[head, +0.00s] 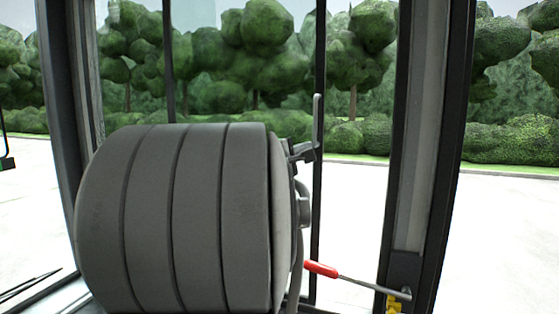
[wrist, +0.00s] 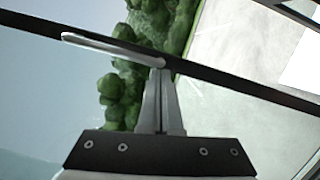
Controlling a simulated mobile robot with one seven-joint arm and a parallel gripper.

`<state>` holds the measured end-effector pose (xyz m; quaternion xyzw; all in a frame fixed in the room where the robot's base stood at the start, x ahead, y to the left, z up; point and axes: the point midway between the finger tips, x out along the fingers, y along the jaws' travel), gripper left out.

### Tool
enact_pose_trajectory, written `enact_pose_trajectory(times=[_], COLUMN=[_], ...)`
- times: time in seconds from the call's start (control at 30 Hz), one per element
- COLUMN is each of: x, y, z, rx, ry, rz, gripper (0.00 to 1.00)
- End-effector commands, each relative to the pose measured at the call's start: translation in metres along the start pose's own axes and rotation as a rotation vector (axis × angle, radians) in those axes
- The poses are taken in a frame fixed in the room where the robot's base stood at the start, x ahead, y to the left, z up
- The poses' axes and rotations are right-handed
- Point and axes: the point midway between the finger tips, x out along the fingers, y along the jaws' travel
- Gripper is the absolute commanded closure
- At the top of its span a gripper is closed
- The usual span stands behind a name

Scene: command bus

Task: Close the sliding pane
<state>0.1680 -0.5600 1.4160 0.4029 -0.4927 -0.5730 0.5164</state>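The sliding pane's dark vertical frame bar (head: 320,60) stands right of centre in the head view, with a slim grey upright handle (head: 317,118) on it. In the wrist view the handle (wrist: 95,44) lies along the dark bar (wrist: 230,82). My gripper (head: 308,152) is at the lower part of the handle, partly hidden behind my arm. In the wrist view its two fingers (wrist: 160,72) are together, with their tips at the handle's end. I cannot tell whether they touch it; nothing shows between them.
A thick window post (head: 415,130) stands to the right, apart from the pane's bar. A red-handled lever (head: 320,269) on a metal rod sticks out low between them, below my gripper. Another dark bar (head: 168,60) stands to the left. Trees and pavement show outside.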

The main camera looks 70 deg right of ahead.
Motion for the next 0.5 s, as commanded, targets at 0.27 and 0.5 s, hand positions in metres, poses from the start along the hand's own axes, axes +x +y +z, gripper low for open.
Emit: enact_pose_trajectory(times=[0.27, 0.5], x=[0.013, 0.026], y=[-0.02, -0.028], z=[0.061, 0.112], rx=[0.005, 0.002], ry=[-0.017, -0.014], rz=[0.003, 0.003], gripper=[1.0, 1.0])
